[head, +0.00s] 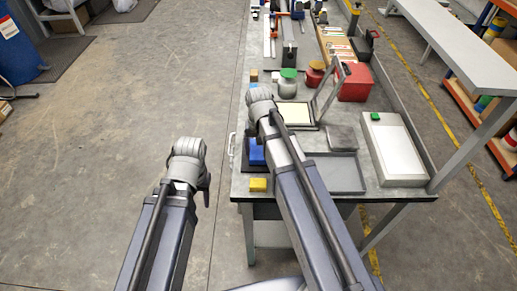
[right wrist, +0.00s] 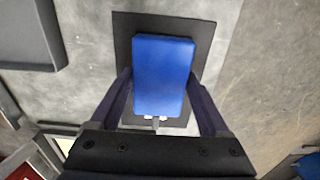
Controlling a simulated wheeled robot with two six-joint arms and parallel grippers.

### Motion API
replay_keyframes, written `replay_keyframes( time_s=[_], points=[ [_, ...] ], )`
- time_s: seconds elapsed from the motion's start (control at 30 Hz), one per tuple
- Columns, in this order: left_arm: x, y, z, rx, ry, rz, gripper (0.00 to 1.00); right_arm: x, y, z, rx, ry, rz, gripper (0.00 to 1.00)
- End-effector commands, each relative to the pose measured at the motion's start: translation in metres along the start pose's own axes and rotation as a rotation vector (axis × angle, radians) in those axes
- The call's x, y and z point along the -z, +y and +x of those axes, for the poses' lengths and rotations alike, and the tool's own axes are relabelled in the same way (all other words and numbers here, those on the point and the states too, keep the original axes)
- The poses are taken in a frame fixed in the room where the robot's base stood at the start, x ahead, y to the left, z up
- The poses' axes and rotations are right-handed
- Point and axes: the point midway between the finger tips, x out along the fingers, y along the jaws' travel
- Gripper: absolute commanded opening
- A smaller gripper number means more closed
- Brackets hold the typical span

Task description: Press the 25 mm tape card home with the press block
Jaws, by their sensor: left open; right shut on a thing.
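The blue press block (right wrist: 164,75) is between the two fingers of my right gripper (right wrist: 163,103) in the right wrist view. The gripper is shut on it. A flat black plate (right wrist: 203,33) lies under the block; I cannot tell whether they touch. Small white pieces (right wrist: 155,118) show at the block's near end, mostly hidden. In the head view, the block (head: 257,153) shows beside my right arm, whose wrist hides the right fingers. My left gripper (head: 189,148) is open, over the floor left of the table, its fingertips hardly visible. I cannot make out the 25 mm tape card.
A grey tray (head: 345,183) and a white-topped box (head: 397,150) stand right of my right arm. A yellow block (head: 258,185) sits at the table's front edge. A green-lidded jar (head: 288,82) and a red box (head: 352,82) stand farther back.

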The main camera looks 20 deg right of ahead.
Motion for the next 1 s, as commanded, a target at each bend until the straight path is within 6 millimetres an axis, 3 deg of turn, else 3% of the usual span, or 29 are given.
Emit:
replay_keyframes(
  time_s=[0.37, 1.0],
  points=[
    [0.000, 0.000, -0.002, 0.000, 0.000, 0.000, 0.50, -0.001, 0.000, -0.002, 0.000, -0.001, 0.000, 0.35],
    [-0.004, -0.006, -0.062, 0.000, 0.000, 0.001, 0.50, 0.000, 0.000, -0.062, 0.000, 0.000, 0.000, 0.35]
  ],
)
